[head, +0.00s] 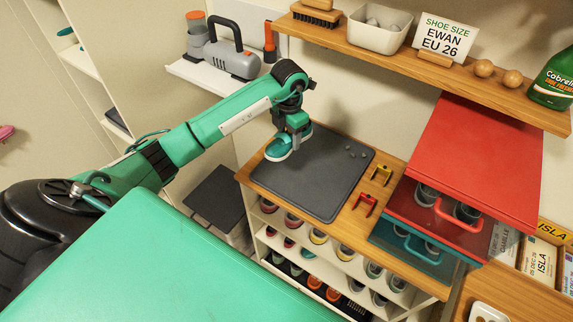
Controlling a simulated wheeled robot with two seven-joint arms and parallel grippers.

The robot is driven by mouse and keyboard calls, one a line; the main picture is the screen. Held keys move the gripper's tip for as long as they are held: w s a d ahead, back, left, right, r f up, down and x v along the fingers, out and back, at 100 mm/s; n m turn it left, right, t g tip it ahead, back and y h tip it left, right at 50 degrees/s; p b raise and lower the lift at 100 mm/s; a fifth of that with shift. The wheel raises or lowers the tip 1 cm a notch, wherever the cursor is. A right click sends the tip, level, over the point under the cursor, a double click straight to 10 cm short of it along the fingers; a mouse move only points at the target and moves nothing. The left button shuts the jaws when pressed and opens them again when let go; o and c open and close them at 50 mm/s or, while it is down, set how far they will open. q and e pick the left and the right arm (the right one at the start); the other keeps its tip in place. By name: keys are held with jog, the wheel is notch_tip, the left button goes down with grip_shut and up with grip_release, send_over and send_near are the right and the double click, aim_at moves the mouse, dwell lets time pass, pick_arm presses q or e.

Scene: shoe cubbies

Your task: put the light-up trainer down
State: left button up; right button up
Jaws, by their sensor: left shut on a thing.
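The light-up trainer (279,149) is a small teal shoe with a pale sole, seen in the head view at the left end of the wooden cabinet top. My left gripper (293,131) is shut on it from above. The trainer is over the left edge of the dark grey mat (312,195); I cannot tell whether it touches the mat. The gripper's fingertips are partly hidden by the shoe. My right gripper is not in view.
Small grey bits lie at the mat's back right. Red (366,204) and yellow (381,175) clips lie beside it. A red box (478,160) stands to the right. Cubbies below hold several shoes. A shelf (440,68) overhangs the back. Most of the mat is clear.

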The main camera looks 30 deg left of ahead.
pick_arm(q)
jog(key=shift+w+a+f+n, duration=0.1)
jog(key=shift+a+f+n, duration=0.2)
jog(key=shift+n, duration=0.35)
jog(key=shift+a+f+n, duration=0.15)
jog(key=shift+a+n, duration=0.2)
jog(key=shift+n, duration=0.3)
jog(key=shift+f, duration=0.35)
notch_tip(320, 180, down, 8)
jog(key=p, duration=0.3)
jog(key=shift+p, duration=0.35)
jog(key=shift+f, duration=0.45)
